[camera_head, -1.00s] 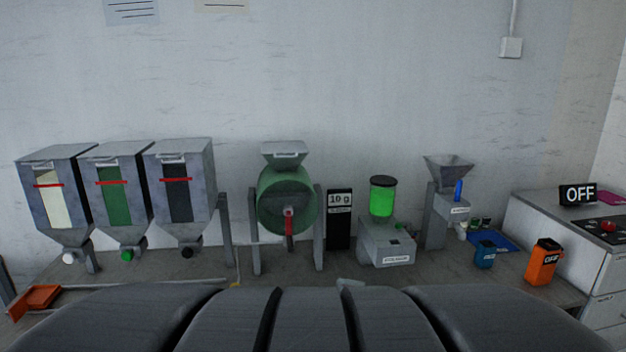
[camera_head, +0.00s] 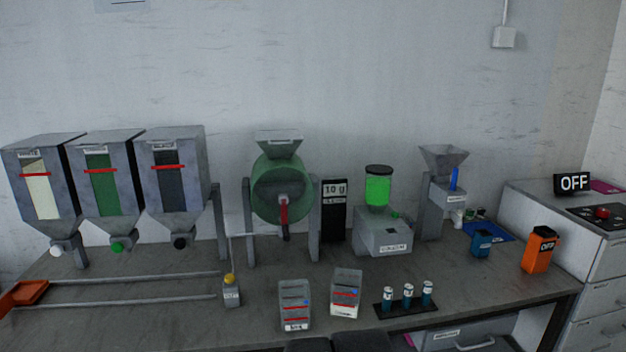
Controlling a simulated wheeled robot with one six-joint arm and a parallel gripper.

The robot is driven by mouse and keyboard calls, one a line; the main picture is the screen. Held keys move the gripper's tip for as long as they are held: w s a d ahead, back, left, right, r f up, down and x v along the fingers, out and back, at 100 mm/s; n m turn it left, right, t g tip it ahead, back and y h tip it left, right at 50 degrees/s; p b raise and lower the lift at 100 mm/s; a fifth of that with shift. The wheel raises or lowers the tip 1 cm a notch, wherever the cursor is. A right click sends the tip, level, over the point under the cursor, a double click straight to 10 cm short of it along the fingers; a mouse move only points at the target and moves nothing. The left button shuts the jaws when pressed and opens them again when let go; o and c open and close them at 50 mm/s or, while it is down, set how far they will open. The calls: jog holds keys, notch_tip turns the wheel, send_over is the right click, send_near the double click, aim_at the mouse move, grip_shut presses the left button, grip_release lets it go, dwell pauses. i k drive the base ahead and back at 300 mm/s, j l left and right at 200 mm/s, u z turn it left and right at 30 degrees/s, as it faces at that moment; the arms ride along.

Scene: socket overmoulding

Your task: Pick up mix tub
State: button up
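Two small grey tubs stand at the front middle of the bench. The left tub (camera_head: 295,306) has a white label low on its front and red and blue marks. The right tub (camera_head: 345,293) has similar marks and pale contents or a label near its bottom. The labels are too small to read surely, so I cannot tell which is the mix tub. A blue tub (camera_head: 481,244) stands farther right. My gripper is not in view; only dark parts of my own body show at the bottom edge.
A rack with three vials (camera_head: 407,306) stands right of the tubs. Behind are three hoppers (camera_head: 110,185), a green drum mixer (camera_head: 280,190), a scale display (camera_head: 334,210) and a green-filled machine (camera_head: 382,235). An orange bin (camera_head: 540,250) stands right. Two rails (camera_head: 130,290) lie left.

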aim_at(295, 295)
jog(key=k+j, duration=0.1)
jog(key=j, duration=0.2)
jog(key=k+j+u, duration=0.15)
jog(key=j, duration=0.25)
jog(key=k+j+z, duration=0.1)
jog(key=i+l+u, duration=0.4)
jog(key=l, duration=0.15)
jog(key=i+l+u, duration=0.2)
jog(key=l+u, duration=0.2)
jog(key=l, duration=0.25)
jog(key=i, duration=0.05)
